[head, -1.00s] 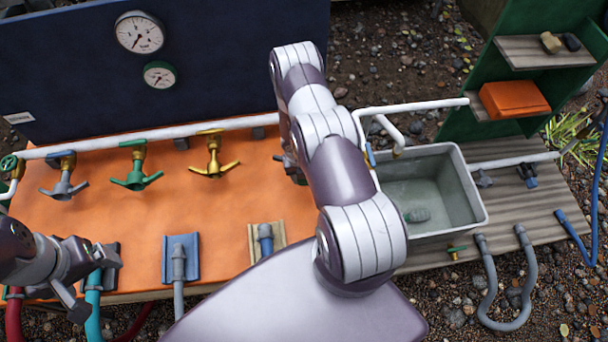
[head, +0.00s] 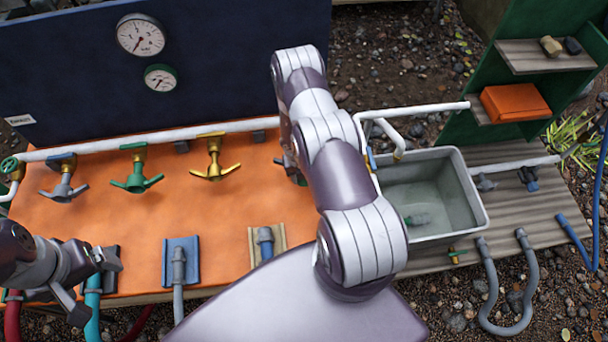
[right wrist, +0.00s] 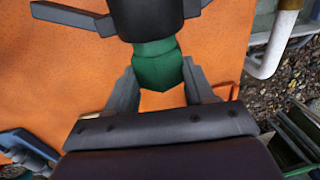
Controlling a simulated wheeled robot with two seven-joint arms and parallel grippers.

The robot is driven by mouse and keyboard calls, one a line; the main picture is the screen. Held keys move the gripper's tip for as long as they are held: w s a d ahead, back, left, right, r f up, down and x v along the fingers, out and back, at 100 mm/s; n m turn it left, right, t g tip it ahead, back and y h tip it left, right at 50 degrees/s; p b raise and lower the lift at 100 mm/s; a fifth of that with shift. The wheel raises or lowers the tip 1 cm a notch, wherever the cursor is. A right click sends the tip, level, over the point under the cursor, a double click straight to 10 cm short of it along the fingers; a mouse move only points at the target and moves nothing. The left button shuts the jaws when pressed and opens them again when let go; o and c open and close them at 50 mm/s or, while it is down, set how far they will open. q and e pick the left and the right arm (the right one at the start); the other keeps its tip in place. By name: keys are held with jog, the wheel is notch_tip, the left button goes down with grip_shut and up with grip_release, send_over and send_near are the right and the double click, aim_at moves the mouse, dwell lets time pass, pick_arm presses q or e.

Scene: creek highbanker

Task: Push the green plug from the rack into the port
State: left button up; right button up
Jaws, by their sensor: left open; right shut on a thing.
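In the right wrist view the green plug (right wrist: 157,70) is between the grey fingers of my right gripper (right wrist: 162,88), which is shut on it. The plug's far end meets a dark round fitting (right wrist: 148,18), which looks like the port. I cannot tell how deep the plug sits in it. In the head view my right arm hides this gripper, the plug and most of that fitting. My left gripper (head: 98,282) is open at the lower left, above a teal hose (head: 92,318) at the front edge of the orange board.
Grey, green and yellow taps (head: 213,160) hang from a white pipe along the orange board (head: 110,225). A blue cradle (head: 182,265) and a tan cradle (head: 252,242) hold hose ends in front. A grey tub (head: 468,195) with water stands right of my right arm.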

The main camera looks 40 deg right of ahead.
jog(key=shift+w+d, duration=0.15)
jog(key=shift+w, duration=0.15)
dwell(0.4)
jog(key=shift+w+d+b, duration=0.2)
jog(key=shift+w+b, duration=0.1)
jog(key=shift+w, duration=0.05)
dwell(0.5)
jog(key=o, duration=1.5)
jog(key=shift+c, duration=0.2)
